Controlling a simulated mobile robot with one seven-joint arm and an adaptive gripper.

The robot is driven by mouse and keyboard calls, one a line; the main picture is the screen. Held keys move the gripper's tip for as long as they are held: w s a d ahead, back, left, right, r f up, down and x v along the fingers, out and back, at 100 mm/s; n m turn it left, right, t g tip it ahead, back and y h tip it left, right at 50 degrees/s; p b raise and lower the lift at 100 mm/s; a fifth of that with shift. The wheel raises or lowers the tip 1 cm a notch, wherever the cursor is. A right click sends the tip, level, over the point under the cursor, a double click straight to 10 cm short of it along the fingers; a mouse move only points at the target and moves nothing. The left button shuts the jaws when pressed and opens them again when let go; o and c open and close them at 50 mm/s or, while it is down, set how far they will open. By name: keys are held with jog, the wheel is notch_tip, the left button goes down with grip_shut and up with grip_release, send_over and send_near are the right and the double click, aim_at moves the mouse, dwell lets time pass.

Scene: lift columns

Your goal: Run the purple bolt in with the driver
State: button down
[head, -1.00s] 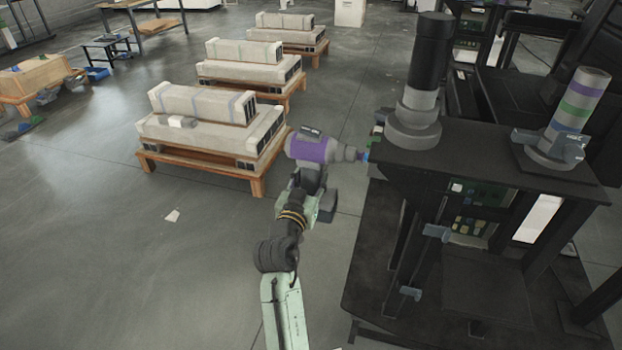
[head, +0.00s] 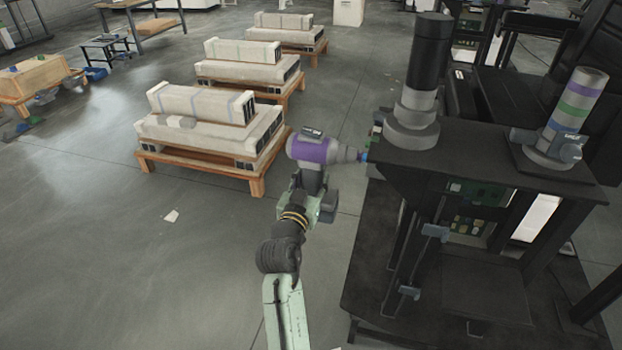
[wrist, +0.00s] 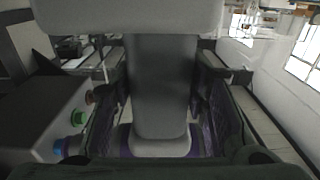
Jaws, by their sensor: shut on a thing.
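The driver (head: 308,150), grey with a purple band, is upright in my gripper (head: 308,195), which is shut on its grey handle (wrist: 160,85). In the head view its nose points right, and its tip is at the left edge of the black station, by a small blue spot (head: 364,156); I cannot tell whether they touch. In the wrist view a grey block (wrist: 40,110) at left carries a green bolt head (wrist: 78,118), a blue one (wrist: 61,148) and a dull reddish one (wrist: 90,97). I cannot make out a purple bolt for certain.
The black station top (head: 480,160) bears a dark column (head: 428,60) and a banded grey column (head: 575,105). Pallets with pale beams (head: 205,130) stand on the left. Open floor (head: 130,240) lies to the left of my arm.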

jog(key=shift+s+d+r+b, duration=0.1)
jog(key=shift+s+d+b, duration=0.1)
jog(key=shift+d, duration=0.35)
jog(key=shift+s+d+r+b, duration=0.1)
jog(key=shift+s+d+b, duration=0.1)
jog(key=shift+d, duration=0.35)
dwell(2.6)
jog(key=shift+w, duration=0.1)
jog(key=shift+w+a+b, duration=0.25)
jog(key=shift+a+b, duration=0.15)
jog(key=shift+a, duration=0.45)
jog(key=shift+w+a+b, duration=0.25)
jog(key=shift+a+b, duration=0.2)
jog(key=shift+a, duration=0.35)
jog(key=shift+w+a+b, duration=0.25)
jog(key=shift+a+b, duration=0.15)
jog(key=shift+a, duration=0.45)
jog(key=shift+a, duration=0.1)
jog(key=shift+w+a+b, duration=0.3)
jog(key=shift+a+b, duration=0.15)
jog(key=shift+a, duration=0.45)
jog(key=shift+w+a+b, duration=0.3)
jog(key=shift+a+b, duration=0.15)
jog(key=shift+a, duration=0.45)
jog(key=shift+f, duration=0.1)
